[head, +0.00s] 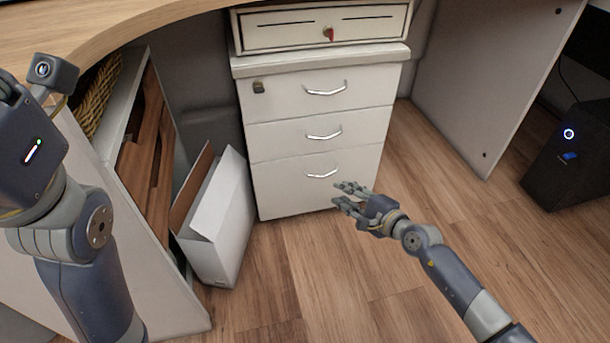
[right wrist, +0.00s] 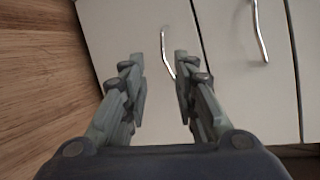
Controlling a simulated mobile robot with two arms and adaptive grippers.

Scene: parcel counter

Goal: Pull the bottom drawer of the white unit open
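The white drawer unit (head: 247,121) stands under the counter with three drawers. Its bottom drawer (head: 285,189) looks shut, flush with the drawers above. The bottom drawer's silver handle (head: 322,174) shows in the head view, and in the right wrist view the handle (right wrist: 167,55) lies ahead, between the finger lines. My right gripper (head: 345,194) is open and empty, in front of the bottom drawer, a little right of and below the handle; its fingers (right wrist: 160,75) show apart in the right wrist view. My left arm is at the left; its fingers are mostly out of frame.
A white open box (head: 222,222) stands on the floor left of the unit. A white cash drawer with a red key (head: 328,34) sits on top. A black computer (head: 572,160) stands at right. Wooden floor (head: 345,275) before the unit is clear.

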